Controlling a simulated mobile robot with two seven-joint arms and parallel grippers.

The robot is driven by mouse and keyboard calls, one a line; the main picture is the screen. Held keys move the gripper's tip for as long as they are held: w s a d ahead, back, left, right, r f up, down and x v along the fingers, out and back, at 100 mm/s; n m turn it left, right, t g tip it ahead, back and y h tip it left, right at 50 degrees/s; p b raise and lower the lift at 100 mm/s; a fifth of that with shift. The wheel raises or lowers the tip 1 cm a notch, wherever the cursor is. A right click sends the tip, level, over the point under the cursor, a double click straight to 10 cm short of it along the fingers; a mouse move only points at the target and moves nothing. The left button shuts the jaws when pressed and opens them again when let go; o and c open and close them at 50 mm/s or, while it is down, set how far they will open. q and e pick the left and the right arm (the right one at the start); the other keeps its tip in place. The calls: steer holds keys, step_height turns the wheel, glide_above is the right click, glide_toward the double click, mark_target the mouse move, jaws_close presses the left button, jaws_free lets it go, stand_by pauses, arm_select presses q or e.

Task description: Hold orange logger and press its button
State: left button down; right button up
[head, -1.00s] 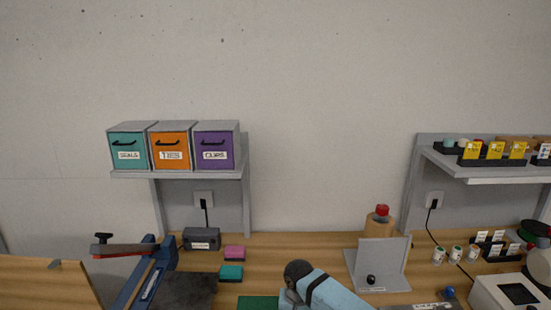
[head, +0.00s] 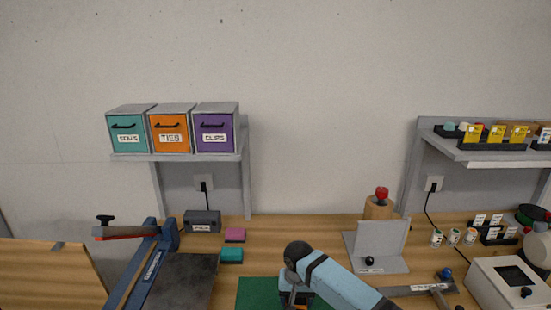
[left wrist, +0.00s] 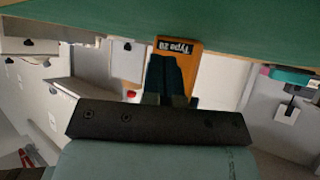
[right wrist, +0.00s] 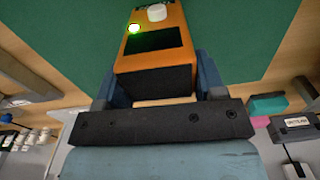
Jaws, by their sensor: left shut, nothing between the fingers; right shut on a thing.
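In the right wrist view an orange logger (right wrist: 158,50) sits between the fingers of my right gripper (right wrist: 155,92), which is shut on it. In the head view my right gripper (head: 293,298) is low at the centre, over the green mat (head: 255,290). In the left wrist view my left gripper (left wrist: 165,65) is shut and empty, in front of an orange body (left wrist: 188,46) labelled "Type 20". I cannot tell whether its fingertips touch it. My left gripper is out of the head view.
A pink block (head: 235,235) and a teal block (head: 231,256) lie left of the mat, near a dark box (head: 202,221). A grey stand (head: 380,245) is at the right. A blue-framed device (head: 165,240) stands at the left.

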arm_select(q)
steer(key=shift+s+a, duration=0.2)
steer(key=shift+s, duration=2.85)
arm_select(e)
steer(key=o, duration=1.1)
steer(key=shift+c, duration=0.2)
steer(key=shift+r, duration=0.1)
